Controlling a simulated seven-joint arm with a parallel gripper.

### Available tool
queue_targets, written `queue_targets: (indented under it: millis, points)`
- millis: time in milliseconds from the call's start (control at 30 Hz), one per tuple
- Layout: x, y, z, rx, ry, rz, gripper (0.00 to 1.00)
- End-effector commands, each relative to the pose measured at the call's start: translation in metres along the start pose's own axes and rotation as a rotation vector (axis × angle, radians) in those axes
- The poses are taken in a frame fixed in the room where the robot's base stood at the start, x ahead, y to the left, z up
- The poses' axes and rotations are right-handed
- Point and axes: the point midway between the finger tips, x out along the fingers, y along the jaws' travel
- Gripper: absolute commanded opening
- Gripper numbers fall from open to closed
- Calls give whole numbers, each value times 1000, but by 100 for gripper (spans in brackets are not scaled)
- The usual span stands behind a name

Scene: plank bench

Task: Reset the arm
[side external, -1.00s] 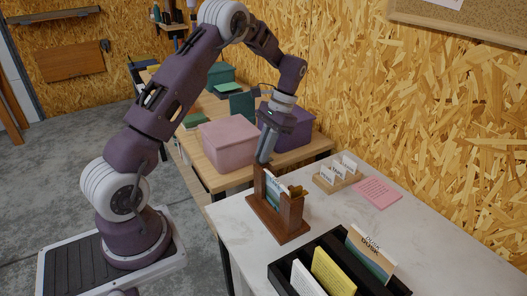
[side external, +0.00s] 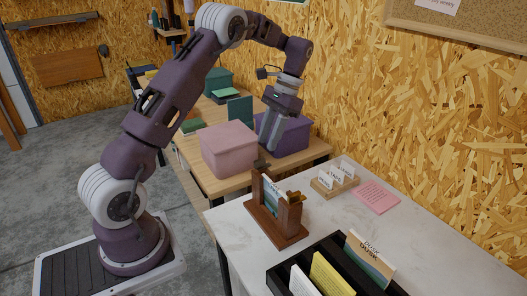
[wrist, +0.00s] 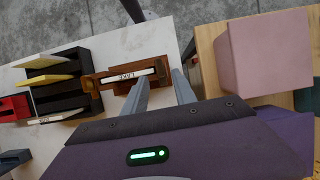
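My gripper (side external: 268,142) hangs in the air above the bench, beyond the wooden holder. Its two fingers stand apart in the wrist view (wrist: 160,80) with nothing between them, so it is open and empty. The brown wooden holder (side external: 290,219) stands on the pale tabletop, with a card (side external: 271,190) upright in it. In the wrist view the holder (wrist: 118,87) lies just past the fingertips, and its card (wrist: 128,76) has lettering that appears to read LAKE. The fingers look clear of both.
A pink box (side external: 228,148) and a purple box (side external: 290,135) stand on the wooden bench near my gripper. A black tray (side external: 283,281) with several cards is at the front. A small card rack (side external: 324,187) and a pink sheet (side external: 375,196) lie near the wall.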

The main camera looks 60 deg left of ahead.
Motion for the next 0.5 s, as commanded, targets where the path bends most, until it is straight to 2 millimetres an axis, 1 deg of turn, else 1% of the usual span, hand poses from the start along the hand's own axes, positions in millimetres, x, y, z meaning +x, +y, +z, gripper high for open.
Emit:
queue_targets:
  millis: [33,100,367,433,467,500]
  points:
    - [-5,0,0,0,1,-1,33]
    - [-10,0,0,0,-1,0,33]
    - [-11,1,1,0,0,1,33]
    - [-20,6,6,-1,22,-3,33]
    - [-27,11,11,-2,44,-6,33]
    - [-41,21,22,-3,84,-12,33]
